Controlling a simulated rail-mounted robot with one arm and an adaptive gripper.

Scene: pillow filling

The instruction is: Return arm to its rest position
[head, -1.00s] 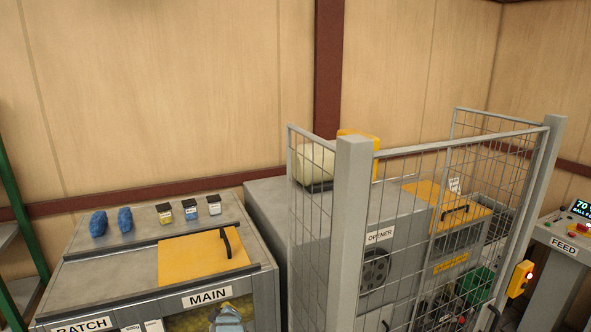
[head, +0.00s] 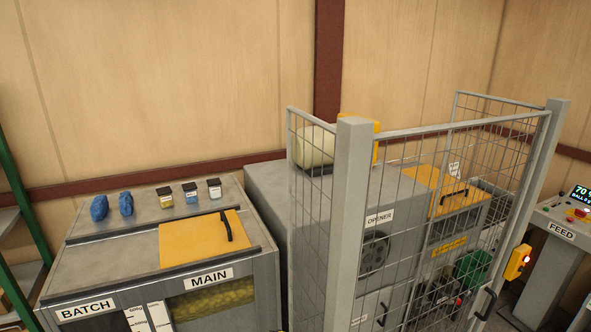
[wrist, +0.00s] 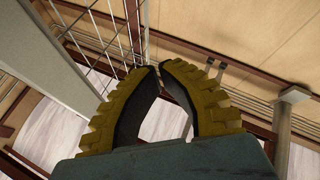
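My gripper (wrist: 156,70) shows in the wrist view with two curved, ribbed yellow fingers with dark inner faces. The fingertips come together at the top, with a narrow empty gap between the fingers lower down. Nothing is held. The wrist view looks out past the fingers to mesh, a pale post and wood-coloured panels.
The MAIN/BATCH cabinet (head: 110,270) has a yellow lid (head: 200,239), blue items (head: 99,208) and small jars (head: 190,193) on top. A mesh guard (head: 430,230) with posts encloses the OPENER machine (head: 265,200). A FEED console (head: 561,232) stands at right.

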